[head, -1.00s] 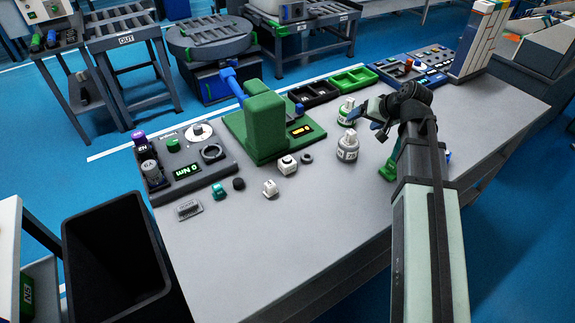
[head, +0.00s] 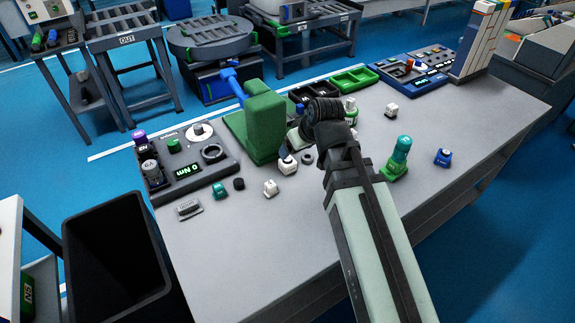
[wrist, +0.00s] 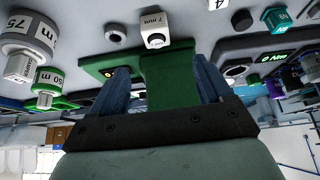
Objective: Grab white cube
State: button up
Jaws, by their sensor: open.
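Several white cubes are in view, so which one the task means is unclear. One white cube (head: 287,165) sits on the table in front of the green fixture, partly covered by my gripper in the head view. In the wrist view a white cube (wrist: 155,30) marked "7 mm" sits ahead of the fingertips, roughly centred between them. My gripper (wrist: 160,66) is open with blue fingers apart, nothing held. Another white cube (head: 270,188) lies nearer the front, and a third (head: 392,110) stands to the right. The head view mostly hides my fingers behind the wrist.
The tall green fixture (head: 265,125) stands close behind the cube. A dark ring (head: 307,159) lies beside it. A grey control panel (head: 190,165) is at left, a teal-green stacked piece (head: 398,158) and blue cube (head: 443,157) at right.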

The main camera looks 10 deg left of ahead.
aim_at(289, 160)
jog(key=x, duration=0.7)
jog(key=shift+w+f, duration=0.1)
jog(key=shift+f, duration=0.1)
jog(key=shift+d+x, duration=0.15)
jog(key=shift+x, duration=1.2)
jog(key=shift+d+x, duration=0.1)
jog(key=shift+x, duration=1.2)
jog(key=shift+f, duration=0.1)
jog(key=c, duration=1.1)
